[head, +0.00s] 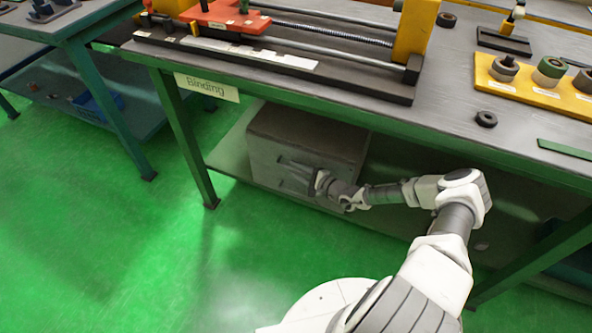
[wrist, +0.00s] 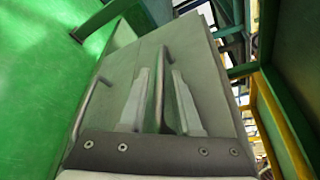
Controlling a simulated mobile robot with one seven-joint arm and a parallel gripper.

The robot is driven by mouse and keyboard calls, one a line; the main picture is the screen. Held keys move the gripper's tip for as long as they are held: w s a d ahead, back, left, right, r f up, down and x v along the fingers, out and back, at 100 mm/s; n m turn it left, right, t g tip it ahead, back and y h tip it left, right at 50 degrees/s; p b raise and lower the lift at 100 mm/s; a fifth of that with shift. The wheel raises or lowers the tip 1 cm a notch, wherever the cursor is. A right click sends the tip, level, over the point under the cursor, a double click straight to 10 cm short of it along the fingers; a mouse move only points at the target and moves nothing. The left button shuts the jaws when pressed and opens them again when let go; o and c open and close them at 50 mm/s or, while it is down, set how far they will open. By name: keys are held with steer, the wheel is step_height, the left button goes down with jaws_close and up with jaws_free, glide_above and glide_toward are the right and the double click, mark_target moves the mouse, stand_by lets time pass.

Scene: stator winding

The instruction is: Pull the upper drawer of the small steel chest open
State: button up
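In the wrist view the chest front (wrist: 120,65) is seen turned sideways, with two bar handles. The upper drawer's handle (wrist: 162,60) lies between the two fingers of my gripper (wrist: 161,75). The fingers are apart on either side of it, with gaps showing. The lower drawer's handle (wrist: 90,100) is to the left. In the head view my gripper (head: 288,172) is at the chest front. Both drawers look closed.
The workbench top (head: 450,95) overhangs the chest. A green table leg (head: 188,140) stands left of the chest, with a sign (head: 207,87) above. The green floor (head: 120,240) in front is clear. Another table (head: 75,25) stands at the left.

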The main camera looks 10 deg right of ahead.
jaws_close()
stand_by(1.2)
